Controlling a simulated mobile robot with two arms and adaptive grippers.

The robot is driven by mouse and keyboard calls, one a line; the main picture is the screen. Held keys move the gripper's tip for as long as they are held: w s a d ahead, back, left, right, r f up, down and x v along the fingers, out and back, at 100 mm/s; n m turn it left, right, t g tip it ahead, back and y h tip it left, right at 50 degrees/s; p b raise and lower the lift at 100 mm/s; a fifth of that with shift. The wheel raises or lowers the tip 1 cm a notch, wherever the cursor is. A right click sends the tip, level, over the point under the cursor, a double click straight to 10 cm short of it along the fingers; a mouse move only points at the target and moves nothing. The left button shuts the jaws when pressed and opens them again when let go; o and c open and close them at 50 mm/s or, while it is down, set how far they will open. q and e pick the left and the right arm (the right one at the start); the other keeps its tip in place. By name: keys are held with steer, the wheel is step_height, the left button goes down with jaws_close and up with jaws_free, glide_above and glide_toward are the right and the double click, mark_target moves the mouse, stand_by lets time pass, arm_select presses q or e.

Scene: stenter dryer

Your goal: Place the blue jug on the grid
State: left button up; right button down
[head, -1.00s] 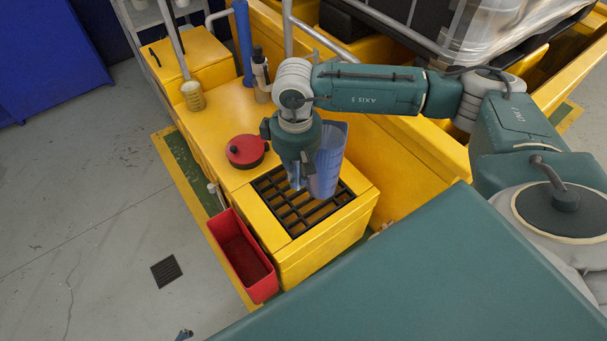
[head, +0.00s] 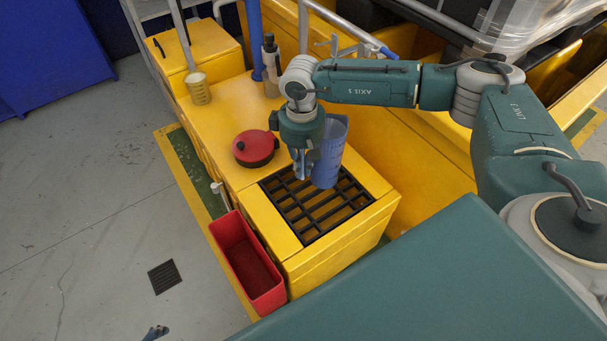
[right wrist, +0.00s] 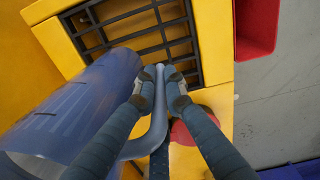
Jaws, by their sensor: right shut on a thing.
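The blue jug (head: 331,152) is upright over the back part of the black grid (head: 303,238) in the yellow bench top. I cannot tell whether its base touches the bars. My right gripper (head: 303,174) is shut on the jug's handle, on the jug's left side. In the right wrist view, the fingers (right wrist: 160,78) pinch the handle (right wrist: 157,128), with the jug body (right wrist: 70,115) at left and the grid (right wrist: 140,38) beyond. A small teal tip at the bottom edge, likely my left gripper (head: 155,333), barely shows.
A red lidded pot (head: 254,148) stands left of the grid. A red bin (head: 246,262) is at the bench's left side. A beige measuring cup (head: 198,88) and a bottle (head: 270,65) stand farther back. The grid's front part is clear.

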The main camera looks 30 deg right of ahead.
mark_target(303, 176)
step_height(303, 176, down, 4)
steer(key=shift+r+b, duration=0.1)
steer(key=shift+b, duration=0.2)
steer(key=c, duration=1.8)
jaws_free()
